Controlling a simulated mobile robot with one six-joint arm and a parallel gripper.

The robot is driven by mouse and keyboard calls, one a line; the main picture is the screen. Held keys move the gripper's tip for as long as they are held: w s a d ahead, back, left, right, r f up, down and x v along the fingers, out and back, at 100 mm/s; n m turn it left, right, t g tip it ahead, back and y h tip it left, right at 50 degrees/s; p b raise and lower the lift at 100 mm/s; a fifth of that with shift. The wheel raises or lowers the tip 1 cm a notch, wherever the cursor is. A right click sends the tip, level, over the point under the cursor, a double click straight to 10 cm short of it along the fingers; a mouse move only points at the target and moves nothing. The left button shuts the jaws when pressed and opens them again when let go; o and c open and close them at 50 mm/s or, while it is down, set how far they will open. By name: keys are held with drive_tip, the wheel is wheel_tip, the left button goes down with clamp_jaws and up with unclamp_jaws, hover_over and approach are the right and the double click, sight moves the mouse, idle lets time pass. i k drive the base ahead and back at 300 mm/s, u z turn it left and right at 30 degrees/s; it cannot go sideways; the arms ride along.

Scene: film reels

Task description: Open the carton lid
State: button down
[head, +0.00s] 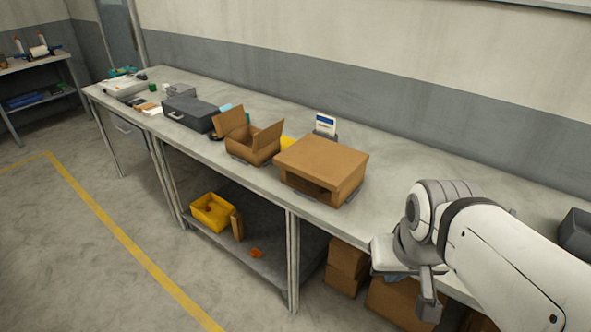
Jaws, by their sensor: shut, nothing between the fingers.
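A brown carton (256,148) stands on the long workbench with flaps standing up at its left and right sides. To its right, nearer my arm, is a larger brown cardboard box (345,191) with a flat top (322,154) lying level and a dark opening in its front. I cannot tell which of the two the task means. My gripper (428,308) is at the lower right, in front of the bench edge, pointing down. It is shut and empty, to the right of both boxes and apart from them. Its fingertips are small and partly unclear.
A dark grey case (190,113) stands left of the carton. A small sign in a holder (325,125) is behind the larger box. A yellow bin (212,212) sits on the lower shelf. The bench top right of the larger box is largely clear.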

sight(326, 164)
drive_tip(key=i, duration=1)
drive_tip(key=u, duration=0.1)
